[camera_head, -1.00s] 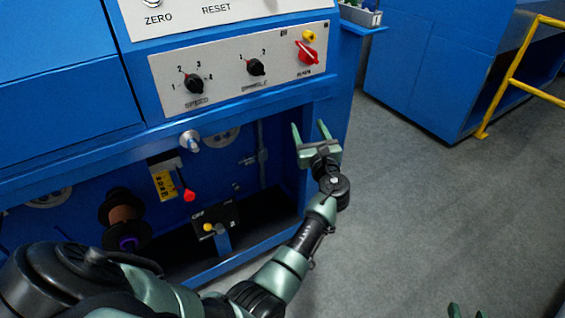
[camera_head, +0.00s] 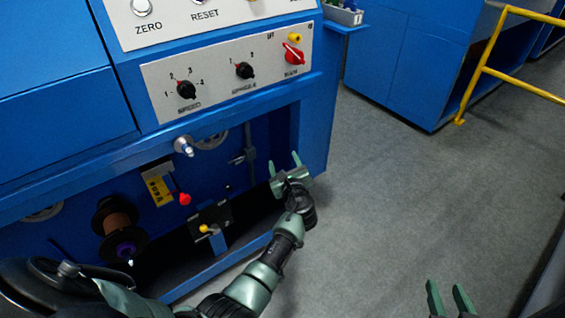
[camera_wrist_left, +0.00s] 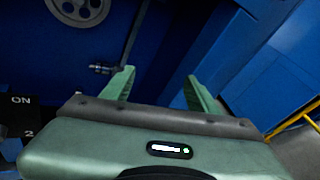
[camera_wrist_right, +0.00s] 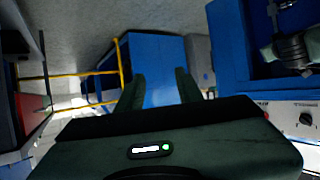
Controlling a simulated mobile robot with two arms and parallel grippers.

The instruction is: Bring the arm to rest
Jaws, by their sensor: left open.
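My left gripper (camera_head: 285,165) is open and empty in the head view, in front of the right side of the blue machine's open lower bay. In the left wrist view its two green fingers (camera_wrist_left: 158,90) stand wide apart with nothing between them. My right gripper (camera_head: 450,298) shows only as two fingertips at the bottom right of the head view, over the grey floor. In the right wrist view its fingers (camera_wrist_right: 160,88) stand apart with nothing between them.
The blue machine (camera_head: 60,100) carries a knob panel (camera_head: 225,75). In its bay are a brown spool (camera_head: 117,222), a red-knobbed lever (camera_head: 184,199) and a yellow-knobbed switch (camera_head: 204,228). A yellow rail (camera_head: 485,70) stands at right. The grey floor (camera_head: 400,190) is clear.

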